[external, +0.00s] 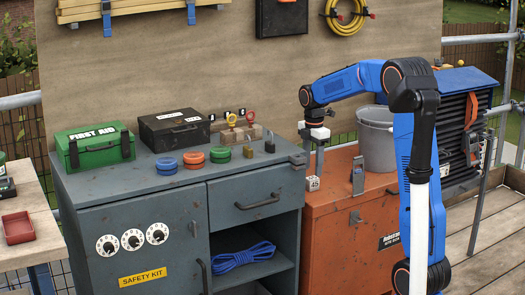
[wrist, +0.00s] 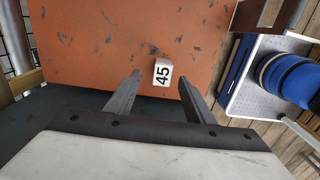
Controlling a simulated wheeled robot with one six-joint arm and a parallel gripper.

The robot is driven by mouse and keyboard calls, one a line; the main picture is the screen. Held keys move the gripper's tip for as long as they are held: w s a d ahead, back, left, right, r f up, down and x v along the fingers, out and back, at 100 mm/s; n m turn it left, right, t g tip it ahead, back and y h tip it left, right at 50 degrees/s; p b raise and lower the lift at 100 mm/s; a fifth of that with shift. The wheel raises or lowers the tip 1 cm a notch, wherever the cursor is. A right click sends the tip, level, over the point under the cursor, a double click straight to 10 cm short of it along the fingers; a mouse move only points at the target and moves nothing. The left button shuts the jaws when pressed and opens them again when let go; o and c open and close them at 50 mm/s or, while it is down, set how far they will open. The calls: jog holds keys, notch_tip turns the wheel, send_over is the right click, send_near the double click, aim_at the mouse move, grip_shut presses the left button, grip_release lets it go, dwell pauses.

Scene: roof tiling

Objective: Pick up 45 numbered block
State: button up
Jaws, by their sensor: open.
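The block numbered 45 is a small white cube (wrist: 163,73) with black digits. It sits on the top of the orange cabinet (wrist: 100,40). In the external view the block (external: 312,183) is near the left front of that cabinet top. In the wrist view my gripper (wrist: 158,84) is open, with one finger on each side of the block's line and the block showing between the fingertips. In the external view my gripper (external: 315,150) hangs above the block, apart from it.
Bare orange surface surrounds the block.

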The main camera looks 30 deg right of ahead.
aim_at(313, 178)
jog(key=shift+s+f, duration=0.15)
jog(key=shift+f, duration=1.4)
jog(key=shift+s+f, duration=0.1)
jog(key=shift+f, duration=1.45)
jog(key=shift+c, duration=0.2)
jog(key=c, duration=1.1)
